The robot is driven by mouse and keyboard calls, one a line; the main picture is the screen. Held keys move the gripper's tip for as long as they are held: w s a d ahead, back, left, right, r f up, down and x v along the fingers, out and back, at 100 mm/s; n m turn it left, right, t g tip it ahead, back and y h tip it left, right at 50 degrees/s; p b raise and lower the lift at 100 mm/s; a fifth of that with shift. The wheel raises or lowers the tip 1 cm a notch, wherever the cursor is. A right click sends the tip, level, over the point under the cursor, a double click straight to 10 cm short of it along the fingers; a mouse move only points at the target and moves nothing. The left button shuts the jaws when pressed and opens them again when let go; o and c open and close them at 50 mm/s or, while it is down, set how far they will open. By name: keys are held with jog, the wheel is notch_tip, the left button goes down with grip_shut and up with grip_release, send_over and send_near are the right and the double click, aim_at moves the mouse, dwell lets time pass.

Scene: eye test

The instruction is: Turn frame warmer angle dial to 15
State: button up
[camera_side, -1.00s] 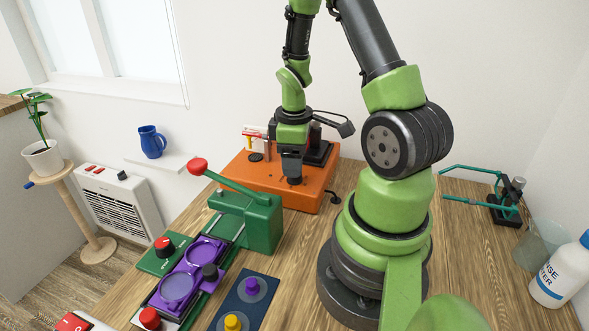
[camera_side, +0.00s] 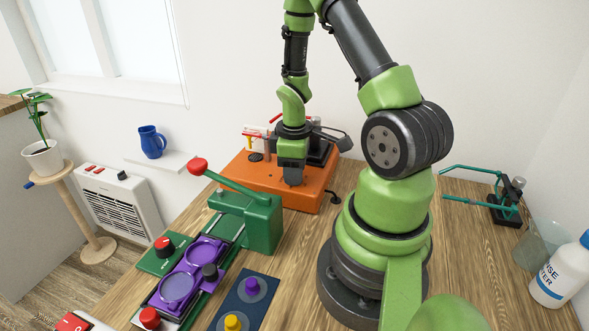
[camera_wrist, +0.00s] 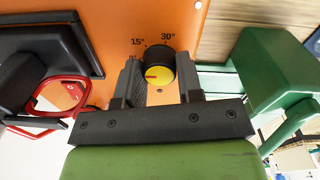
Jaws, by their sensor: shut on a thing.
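The frame warmer (camera_side: 247,178) is an orange box at the back of the table. Its angle dial (camera_wrist: 160,72) is a black knob with a yellow face and a small red mark. Labels 15° and 30° are printed on the orange panel (camera_wrist: 172,15) above the dial, with a partly hidden label to their left. The red mark lies on the left part of the yellow face; I cannot tell its exact angle. My gripper (camera_wrist: 160,80) has a finger on each side of the dial and is shut on it. In the side view my gripper (camera_side: 292,176) hides the dial.
A green lever press (camera_side: 250,222) stands close in front of the warmer, also at right in the wrist view (camera_wrist: 262,72). Black and red parts (camera_wrist: 62,85) sit left of the dial. Purple frames (camera_side: 178,285) lie front left.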

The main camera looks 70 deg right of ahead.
jog(key=m, duration=0.4)
jog(key=shift+m, duration=2.8)
jog(key=o, duration=0.9)
notch_tip(320, 180, up, 10)
jog(key=shift+w+a, duration=0.1)
